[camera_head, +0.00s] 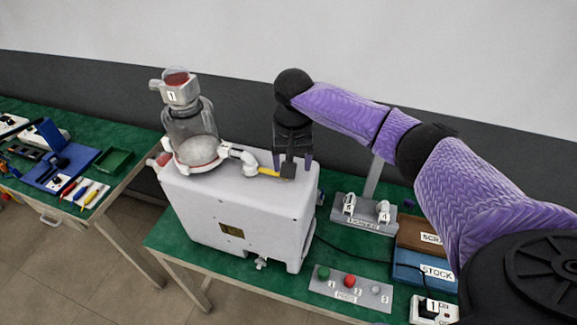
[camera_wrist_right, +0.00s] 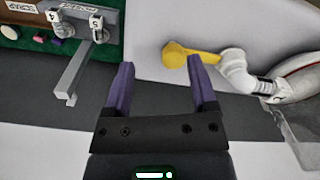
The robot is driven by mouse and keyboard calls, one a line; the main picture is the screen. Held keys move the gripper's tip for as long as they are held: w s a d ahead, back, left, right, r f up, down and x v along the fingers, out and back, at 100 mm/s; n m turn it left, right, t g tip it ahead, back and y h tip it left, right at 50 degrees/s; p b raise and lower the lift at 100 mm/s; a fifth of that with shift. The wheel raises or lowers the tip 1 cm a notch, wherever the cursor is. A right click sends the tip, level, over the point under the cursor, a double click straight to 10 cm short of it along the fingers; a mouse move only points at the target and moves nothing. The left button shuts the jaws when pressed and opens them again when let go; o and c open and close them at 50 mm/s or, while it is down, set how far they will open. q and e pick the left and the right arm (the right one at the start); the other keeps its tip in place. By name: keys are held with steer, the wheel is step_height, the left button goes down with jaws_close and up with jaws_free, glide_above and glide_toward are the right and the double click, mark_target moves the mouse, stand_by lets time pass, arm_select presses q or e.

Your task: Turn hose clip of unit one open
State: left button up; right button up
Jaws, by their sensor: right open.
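The white pump unit (camera_head: 240,208) stands on the green table, with a clear canister (camera_head: 190,130) marked 1 on its top left. A yellow hose clip lever (camera_head: 268,172) lies across the unit's top, at the end of a white hose elbow (camera_head: 248,162). The lever also shows in the right wrist view (camera_wrist_right: 178,54), with the elbow (camera_wrist_right: 236,70) to its right. My right gripper (camera_head: 294,164) is open and points down over the lever's wide end. In the wrist view one purple finger overlaps the lever; I cannot tell whether it touches. My left gripper is not in view.
Right of the unit stand a grey post with a holder (camera_head: 364,215) of numbered pieces, SCRAP and STOCK boxes (camera_head: 424,274), and a switch box (camera_head: 433,311). A button panel (camera_head: 350,289) lies in front. Another table (camera_head: 30,205) with tools is at left.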

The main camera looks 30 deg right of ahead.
steer(key=shift+w+a+f, duration=0.1)
steer(key=shift+w+f, duration=0.15)
steer(key=shift+f, duration=0.25)
steer(key=shift+w+f, duration=0.25)
steer(key=shift+f, duration=0.25)
steer(key=shift+w+a+f, duration=0.15)
steer(key=shift+w+f, duration=0.55)
steer(key=shift+s+r, duration=0.1)
steer(key=shift+s, duration=0.1)
steer(key=shift+s+r, duration=0.1)
steer(key=shift+w, duration=0.2)
steer(key=c, duration=0.4)
jaws_close()
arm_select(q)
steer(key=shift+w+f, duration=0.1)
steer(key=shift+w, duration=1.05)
